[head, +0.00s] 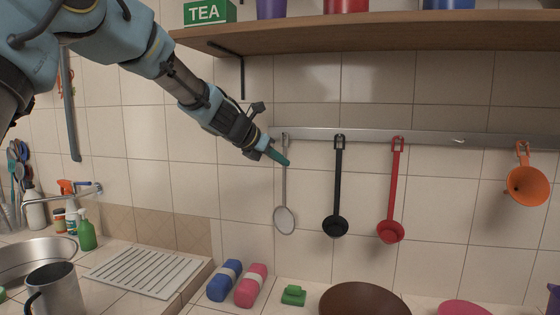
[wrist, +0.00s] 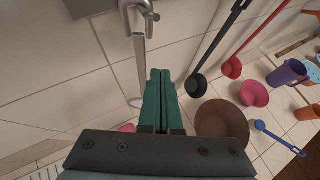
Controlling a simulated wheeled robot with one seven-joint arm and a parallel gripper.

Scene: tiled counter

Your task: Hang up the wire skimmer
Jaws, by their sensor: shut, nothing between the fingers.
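The wire skimmer (head: 284,217) hangs upright by its grey handle from the leftmost hook of the metal rail (head: 365,136) on the tiled wall. Its handle (wrist: 140,62) and the hook (wrist: 138,14) also show in the wrist view. My gripper (head: 285,162) is right at the upper handle in the head view, with its green fingers shut and nothing between them. In the wrist view the fingertips (wrist: 159,74) are just right of the handle; I cannot tell whether they touch it.
A black ladle (head: 337,190), a red ladle (head: 393,190) and an orange funnel (head: 527,184) hang to the right. A wooden shelf (head: 390,36) juts out above the rail. Below stand a brown bowl (head: 364,300), sponges (head: 250,287) and a drainboard (head: 145,272).

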